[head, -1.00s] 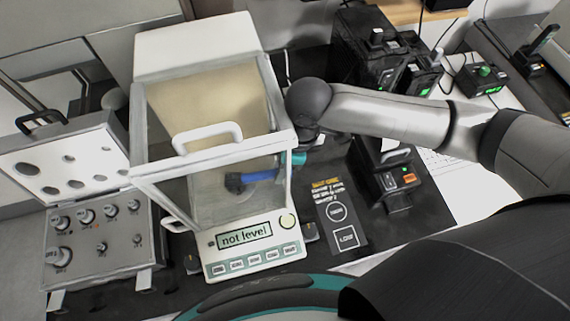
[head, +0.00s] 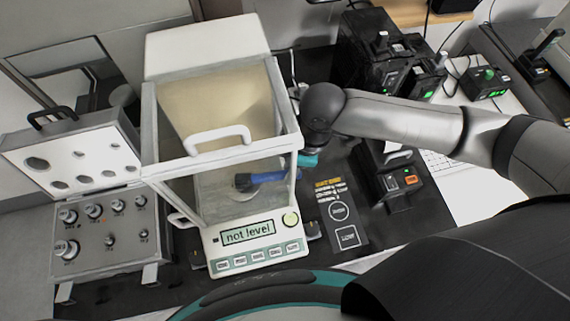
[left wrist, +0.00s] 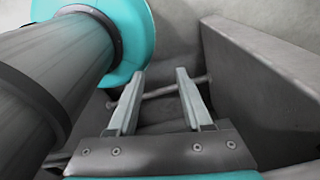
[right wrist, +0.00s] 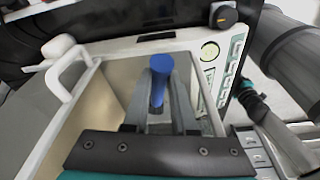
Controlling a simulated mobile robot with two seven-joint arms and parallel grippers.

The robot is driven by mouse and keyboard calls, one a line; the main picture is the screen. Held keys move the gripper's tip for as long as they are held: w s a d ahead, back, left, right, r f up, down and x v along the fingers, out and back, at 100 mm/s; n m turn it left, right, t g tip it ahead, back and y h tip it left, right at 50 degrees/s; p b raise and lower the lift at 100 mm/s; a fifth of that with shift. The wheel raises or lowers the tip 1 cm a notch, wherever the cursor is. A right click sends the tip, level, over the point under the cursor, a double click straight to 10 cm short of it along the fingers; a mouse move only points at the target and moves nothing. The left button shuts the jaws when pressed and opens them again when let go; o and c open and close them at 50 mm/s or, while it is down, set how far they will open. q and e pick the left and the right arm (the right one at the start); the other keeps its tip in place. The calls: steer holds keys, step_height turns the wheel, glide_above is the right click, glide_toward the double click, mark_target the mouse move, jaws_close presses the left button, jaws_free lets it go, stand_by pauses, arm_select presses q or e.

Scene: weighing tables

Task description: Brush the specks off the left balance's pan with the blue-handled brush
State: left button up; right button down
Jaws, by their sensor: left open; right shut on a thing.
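The left balance (head: 265,228) stands in the middle of the head view, with a glass-sided case and a display reading "not level". The blue-handled brush (head: 268,177) lies roughly level inside the case, its dark bristles (head: 243,182) pointing left. My right gripper (right wrist: 160,105) is shut on the blue handle at the case's right side. My left gripper (left wrist: 158,98) is open and empty, outside the head view.
An open weight case (head: 100,225) with knobbed weights stands to the left. A labelled dark mat (head: 343,215) and a black device (head: 395,180) lie to the right. More black boxes (head: 380,55) stand behind. A grey wall-like panel (left wrist: 265,85) is close beside my left gripper.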

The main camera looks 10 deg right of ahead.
steer(key=shift+s+d+p, duration=0.1)
steer(key=shift+d+p, duration=0.4)
steer(key=shift+d, duration=0.55)
steer(key=shift+w+a+p, duration=0.2)
steer(key=shift+a+p, duration=0.1)
steer(key=shift+a, duration=0.55)
steer(key=shift+w+a+p, duration=0.15)
steer(key=shift+a+p, duration=0.15)
steer(key=shift+a, duration=0.75)
steer(key=shift+s+d+p, duration=0.15)
steer(key=shift+d+p, duration=0.3)
steer(key=shift+p, duration=0.05)
steer(key=shift+s+d+p, duration=0.2)
steer(key=shift+d+p, duration=0.45)
steer(key=shift+d, duration=0.8)
